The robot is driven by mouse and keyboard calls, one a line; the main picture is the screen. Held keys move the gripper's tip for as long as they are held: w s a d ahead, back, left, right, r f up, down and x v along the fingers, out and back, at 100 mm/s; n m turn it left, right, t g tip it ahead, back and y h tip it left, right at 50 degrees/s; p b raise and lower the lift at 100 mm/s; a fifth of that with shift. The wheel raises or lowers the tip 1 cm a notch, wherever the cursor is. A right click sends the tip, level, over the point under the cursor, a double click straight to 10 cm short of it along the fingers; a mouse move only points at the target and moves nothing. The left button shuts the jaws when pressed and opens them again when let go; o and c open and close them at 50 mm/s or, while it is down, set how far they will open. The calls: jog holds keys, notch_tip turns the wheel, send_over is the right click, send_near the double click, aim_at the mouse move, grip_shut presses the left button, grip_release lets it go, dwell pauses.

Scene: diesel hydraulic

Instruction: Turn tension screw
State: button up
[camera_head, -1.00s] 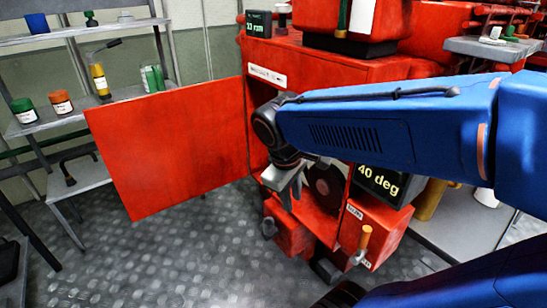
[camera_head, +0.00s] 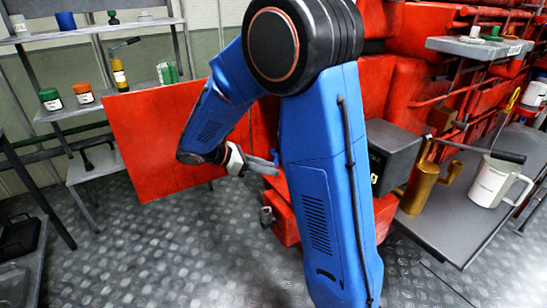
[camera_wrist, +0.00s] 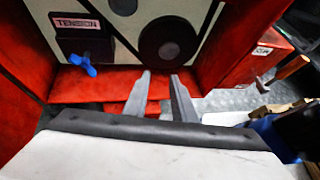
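The tension screw (camera_wrist: 75,64) is a blue wing-shaped knob on a dark block in the upper left of the wrist view. A pink-edged plate reading TENSION (camera_wrist: 78,22) sits just above it. My gripper (camera_wrist: 160,76) points into the red cabinet with its two grey fingers apart and nothing between them. The screw lies left of the fingers and does not touch them. In the head view my gripper (camera_head: 268,166) is at the cabinet opening beside the open door; a small blue patch shows at its tips, and my arm hides most of the opening.
The red door (camera_head: 165,140) stands open to the left. Belt pulleys (camera_wrist: 167,42) and a dark belt lie right of the screw. A wooden-handled lever (camera_wrist: 290,70) is farther right. A bench (camera_head: 445,215) holds a white mug (camera_head: 490,182) and a brass can (camera_head: 418,187).

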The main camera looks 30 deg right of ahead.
aim_at(274, 154)
jog(key=w+a+f+n+t+h, duration=0.2)
jog(key=w+a+f+n+h, duration=0.15)
jog(key=w, duration=0.35)
jog(key=w+a+f+n+t+h, duration=0.1)
jog(key=w+a+f+n+h, duration=0.2)
jog(key=w+f+n, duration=0.35)
jog(key=shift+m+y, duration=0.25)
jog(key=shift+m, duration=0.45)
jog(key=d, duration=0.5)
jog(key=w+d+r, duration=0.1)
jog(key=d, duration=0.5)
jog(key=d+r, duration=0.1)
jog(key=d, duration=0.5)
jog(key=shift+w+d, duration=0.25)
jog(key=shift+w, duration=0.05)
grip_shut()
